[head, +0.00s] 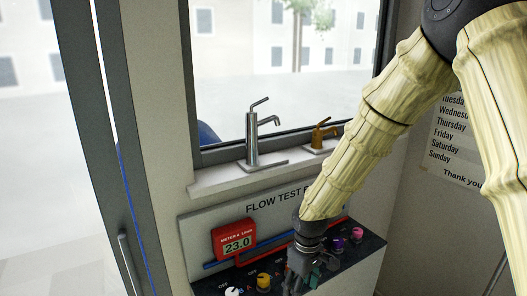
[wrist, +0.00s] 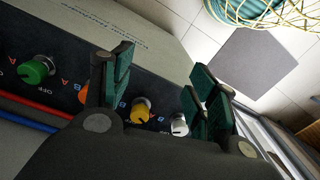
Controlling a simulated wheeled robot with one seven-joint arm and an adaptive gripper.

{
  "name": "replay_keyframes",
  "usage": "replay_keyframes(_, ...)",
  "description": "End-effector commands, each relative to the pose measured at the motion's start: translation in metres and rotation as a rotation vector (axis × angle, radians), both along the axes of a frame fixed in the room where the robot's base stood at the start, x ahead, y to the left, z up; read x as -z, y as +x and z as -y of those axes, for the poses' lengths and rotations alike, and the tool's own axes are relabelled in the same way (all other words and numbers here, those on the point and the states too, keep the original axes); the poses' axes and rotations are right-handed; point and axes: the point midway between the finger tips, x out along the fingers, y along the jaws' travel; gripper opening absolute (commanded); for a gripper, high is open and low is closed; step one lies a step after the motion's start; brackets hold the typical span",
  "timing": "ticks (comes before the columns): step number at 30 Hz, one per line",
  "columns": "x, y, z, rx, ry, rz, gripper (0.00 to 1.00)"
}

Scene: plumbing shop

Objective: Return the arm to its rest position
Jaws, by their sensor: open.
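My gripper (head: 302,268) is at the flow test panel (head: 203,240), low in the head view, at the end of my bamboo-textured arm. In the wrist view my gripper (wrist: 160,95) has its green-padded fingers spread apart with nothing held between them. A yellow knob (wrist: 140,110) and a white knob (wrist: 180,125) show between and beyond the fingers. An orange knob is partly hidden by the left finger. A green knob (wrist: 36,70) is further left. The head view also shows the yellow knob (head: 264,280) and white knob (head: 234,291) left of my gripper.
A red meter (head: 234,240) reading 23.0 is mounted on the panel. Red and blue pipes run along it. Two faucets, chrome (head: 252,135) and brass (head: 321,136), stand on the sill above. A glass door (head: 50,150) is at left; a coiled hose (wrist: 245,12) lies on the floor.

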Motion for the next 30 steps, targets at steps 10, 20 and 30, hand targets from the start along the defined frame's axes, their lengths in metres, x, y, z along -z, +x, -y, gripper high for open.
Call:
replay_keyframes(10, 0.078, -0.033, 0.006, 0.109, 0.053, -0.029, 0.58)
replay_keyframes(20, 0.197, -0.109, 0.028, 0.334, 0.102, -0.06, 0.58)
replay_keyframes(30, 0.293, -0.211, 0.066, 0.583, 0.077, -0.058, 0.58)
